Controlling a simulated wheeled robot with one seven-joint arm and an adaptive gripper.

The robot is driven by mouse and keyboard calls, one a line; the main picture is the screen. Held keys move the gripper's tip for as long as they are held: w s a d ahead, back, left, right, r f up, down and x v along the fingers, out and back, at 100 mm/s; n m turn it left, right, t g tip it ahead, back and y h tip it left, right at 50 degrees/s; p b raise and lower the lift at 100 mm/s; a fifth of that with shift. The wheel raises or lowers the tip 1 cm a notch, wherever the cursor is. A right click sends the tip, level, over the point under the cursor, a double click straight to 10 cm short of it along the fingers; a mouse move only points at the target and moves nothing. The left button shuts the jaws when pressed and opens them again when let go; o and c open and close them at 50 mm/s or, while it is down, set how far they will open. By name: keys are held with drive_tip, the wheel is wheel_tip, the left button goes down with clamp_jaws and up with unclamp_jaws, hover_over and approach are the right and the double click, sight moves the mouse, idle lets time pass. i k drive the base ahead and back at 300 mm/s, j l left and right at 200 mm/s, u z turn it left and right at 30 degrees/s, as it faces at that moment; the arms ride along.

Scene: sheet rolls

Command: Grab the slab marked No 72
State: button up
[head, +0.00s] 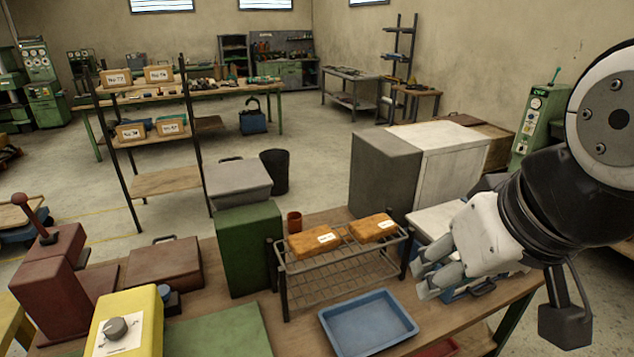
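Two orange-brown slabs lie side by side on top of a wire rack (330,285) on the workbench. The left slab (300,243) and the right slab (366,226) each carry a small white label. The writing on both labels is too small to read, so I cannot tell which is No 72. My gripper (421,281) is to the right of the rack, apart from both slabs. Its fingers look spread, with nothing visible between them.
A blue tray (368,322) lies in front of the rack. A green block (249,250) and a reddish cup (294,221) stand beside and behind it. A large grey box (384,177) stands behind right. A shelf (165,183) farther back holds several labelled boxes.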

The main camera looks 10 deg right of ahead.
sight(367, 230)
drive_tip(key=i+l+u, duration=0.15)
drive_tip(key=l, duration=0.2)
drive_tip(key=i+l+u, duration=0.1)
drive_tip(key=l, duration=0.25)
drive_tip(key=i+l+u, duration=0.25)
drive_tip(key=i+l, duration=0.15)
drive_tip(key=l, duration=0.35)
